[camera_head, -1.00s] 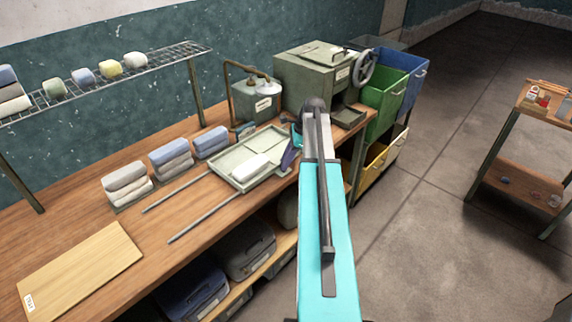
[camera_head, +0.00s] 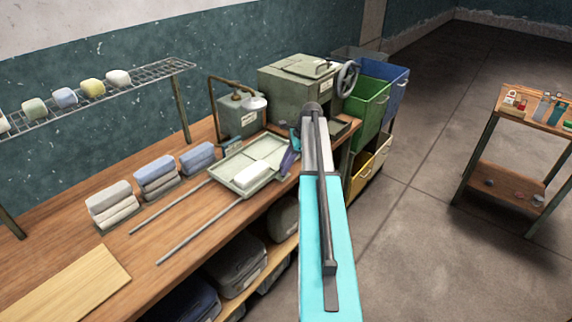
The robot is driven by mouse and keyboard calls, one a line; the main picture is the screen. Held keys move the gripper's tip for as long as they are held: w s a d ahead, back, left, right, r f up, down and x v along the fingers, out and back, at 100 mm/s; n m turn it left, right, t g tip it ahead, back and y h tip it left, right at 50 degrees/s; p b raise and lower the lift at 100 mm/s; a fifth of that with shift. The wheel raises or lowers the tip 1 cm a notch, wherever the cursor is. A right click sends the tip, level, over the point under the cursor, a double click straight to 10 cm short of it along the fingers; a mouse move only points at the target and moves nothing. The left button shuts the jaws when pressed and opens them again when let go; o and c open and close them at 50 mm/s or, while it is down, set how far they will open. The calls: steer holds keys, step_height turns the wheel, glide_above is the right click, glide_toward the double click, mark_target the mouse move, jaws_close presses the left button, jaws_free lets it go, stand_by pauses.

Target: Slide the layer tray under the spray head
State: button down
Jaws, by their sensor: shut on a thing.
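The layer tray (camera_head: 222,174) is a shallow pale green tray with a white folded layer (camera_head: 252,175) in it. It lies on two thin rails (camera_head: 200,233) on the wooden bench. The spray head (camera_head: 255,104) is a pale dome on a bent brown pipe beside a grey-green tank (camera_head: 232,120). It shows just above the tray's far side; I cannot tell how much of the tray lies beneath it. My gripper (camera_head: 292,155) is at the tray's right end, shut on the tray. My own arm hides part of the jaws and the grip.
A green press (camera_head: 290,92) with a handwheel stands beyond the tray. Several folded cloth stacks (camera_head: 155,173) stand left of the rails. A light board (camera_head: 65,287) lies at the front left. Coloured bins (camera_head: 371,110) stand past the bench end. A cart (camera_head: 500,180) stands right, across open floor.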

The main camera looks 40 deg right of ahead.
steer(key=c, duration=1.7)
jaws_free()
steer(key=shift+d+r, duration=0.1)
steer(key=shift+d, duration=0.3)
steer(key=shift+w, duration=0.1)
steer(key=shift+a, duration=0.15)
steer(key=shift+b+v, duration=1.95)
steer(key=shift+v, duration=4.95)
steer(key=shift+a, duration=0.1)
